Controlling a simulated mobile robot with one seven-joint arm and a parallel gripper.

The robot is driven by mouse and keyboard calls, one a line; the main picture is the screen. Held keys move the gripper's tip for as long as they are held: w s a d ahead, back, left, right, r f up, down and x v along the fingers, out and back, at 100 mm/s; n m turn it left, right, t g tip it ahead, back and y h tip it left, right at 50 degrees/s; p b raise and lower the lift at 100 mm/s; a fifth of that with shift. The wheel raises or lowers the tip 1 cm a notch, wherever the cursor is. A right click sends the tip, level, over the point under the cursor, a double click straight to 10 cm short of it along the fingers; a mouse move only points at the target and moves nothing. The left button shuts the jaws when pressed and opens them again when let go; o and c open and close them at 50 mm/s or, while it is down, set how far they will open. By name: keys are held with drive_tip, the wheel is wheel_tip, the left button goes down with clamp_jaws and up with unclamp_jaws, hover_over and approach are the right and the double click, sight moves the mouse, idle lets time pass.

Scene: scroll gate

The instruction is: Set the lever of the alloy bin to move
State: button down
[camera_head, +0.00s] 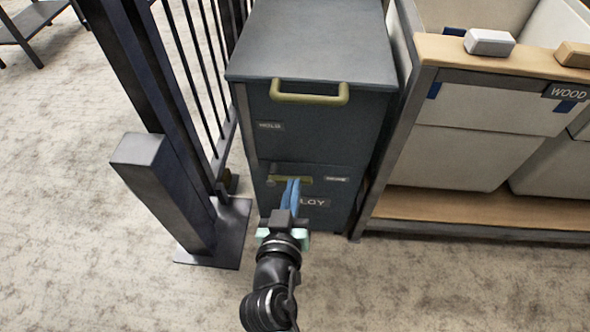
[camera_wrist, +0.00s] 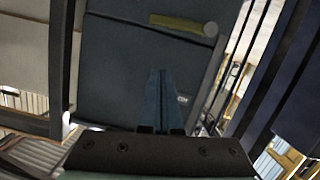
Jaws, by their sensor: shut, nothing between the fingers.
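The alloy bin (camera_head: 315,100) is a dark blue-grey cabinet. Its brass lever (camera_head: 307,179) lies about level on the lower front, its free end pointing right toward a small label (camera_head: 336,180) too small to read surely. A "HOLD" label (camera_head: 270,126) sits higher on the left. My gripper (camera_head: 291,184) is shut and empty, its blue fingers overlapping the lever and part of the "ALLOY" label (camera_head: 318,203). In the wrist view the bin (camera_wrist: 115,75) appears upside down. The lever (camera_wrist: 180,24) shows beyond my fingertips (camera_wrist: 158,74), apart from them in the picture.
A dark gate post (camera_head: 160,185) with a base plate and a barred gate (camera_head: 200,70) stand close on the left. A brass handle (camera_head: 309,98) projects from the upper front. A wooden shelf unit (camera_head: 440,205) with pale bins adjoins on the right. The near floor is clear.

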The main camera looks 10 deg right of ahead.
drive_tip(key=shift+p+v, duration=0.35)
drive_tip(key=shift+v, duration=1.95)
drive_tip(key=t+p, duration=0.3)
drive_tip(key=p, duration=0.1)
approach(286, 101)
drive_tip(key=shift+m, duration=0.3)
drive_tip(key=x, duration=0.4)
drive_tip(key=shift+w+d, duration=0.1)
drive_tip(key=shift+w, duration=0.25)
wheel_tip(286, 101, up, 19)
drive_tip(key=w+a+t+p, duration=0.1)
drive_tip(key=w+t+p, duration=0.1)
drive_tip(key=t+p, duration=0.1)
drive_tip(key=s+a+r+n+t+y+p, duration=0.1)
drive_tip(key=s+a+r+t+y+p, duration=0.15)
drive_tip(key=r, duration=0.85)
drive_tip(key=s+a+r+n+t+y+p, duration=0.15)
drive_tip(key=s+r, duration=0.25)
drive_tip(key=r, duration=0.7)
drive_tip(key=s+a+r+t+y+p, duration=0.1)
drive_tip(key=s+r+t+p, duration=0.2)
drive_tip(key=r, duration=0.8)
wheel_tip(286, 101, up, 38)
drive_tip(key=s+p, duration=0.1)
drive_tip(key=p, duration=3.5)
drive_tip(key=shift+p, duration=0.3)
drive_tip(key=shift+s, duration=0.1)
